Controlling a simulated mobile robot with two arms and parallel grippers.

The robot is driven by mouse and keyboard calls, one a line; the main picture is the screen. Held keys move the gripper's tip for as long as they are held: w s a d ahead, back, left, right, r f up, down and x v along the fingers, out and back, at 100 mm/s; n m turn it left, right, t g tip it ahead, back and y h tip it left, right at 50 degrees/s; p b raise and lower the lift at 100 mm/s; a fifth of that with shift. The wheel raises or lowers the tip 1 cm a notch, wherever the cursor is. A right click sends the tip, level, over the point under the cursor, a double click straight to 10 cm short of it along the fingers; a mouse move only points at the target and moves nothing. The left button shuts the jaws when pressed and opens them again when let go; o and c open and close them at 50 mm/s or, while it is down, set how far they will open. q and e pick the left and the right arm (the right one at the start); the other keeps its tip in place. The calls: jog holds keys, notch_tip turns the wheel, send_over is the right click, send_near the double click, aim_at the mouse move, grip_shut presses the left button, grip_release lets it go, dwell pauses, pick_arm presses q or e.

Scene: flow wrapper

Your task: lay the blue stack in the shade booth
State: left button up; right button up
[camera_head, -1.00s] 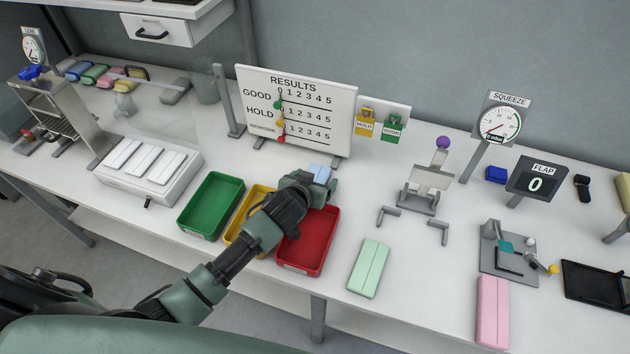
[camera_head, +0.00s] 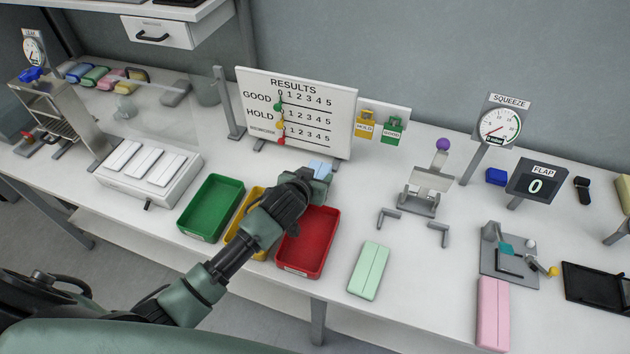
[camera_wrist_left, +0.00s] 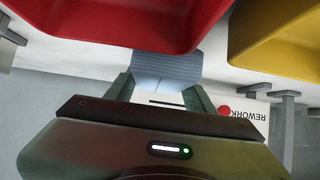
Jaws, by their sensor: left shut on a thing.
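The light blue stack (camera_head: 320,167) is in my left gripper (camera_head: 318,174), above the bench behind the red tray and in front of the results board. In the left wrist view the blue stack (camera_wrist_left: 166,68) shows between the two fingers (camera_wrist_left: 163,92), which are shut on it. My gripper hides part of the stack in the head view. No part of the bench is labelled as the shade booth, and I cannot tell which fixture it is. My right gripper is not in view.
Green (camera_head: 184,220), yellow (camera_head: 233,252) and red (camera_head: 284,267) trays stand below my left arm. The results board (camera_head: 340,100) is close behind the gripper. A pale green pack (camera_head: 369,270) lies right of the red tray.

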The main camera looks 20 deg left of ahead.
pick_arm(q)
notch_tip(320, 180, up, 18)
jog(key=s+a+r, duration=0.1)
jog(key=s+r, duration=0.3)
jog(key=r, duration=0.2)
jog(key=s+a+r+b, duration=0.1)
jog(key=s+r, duration=0.3)
jog(key=r, duration=0.2)
jog(key=shift+r, duration=0.4)
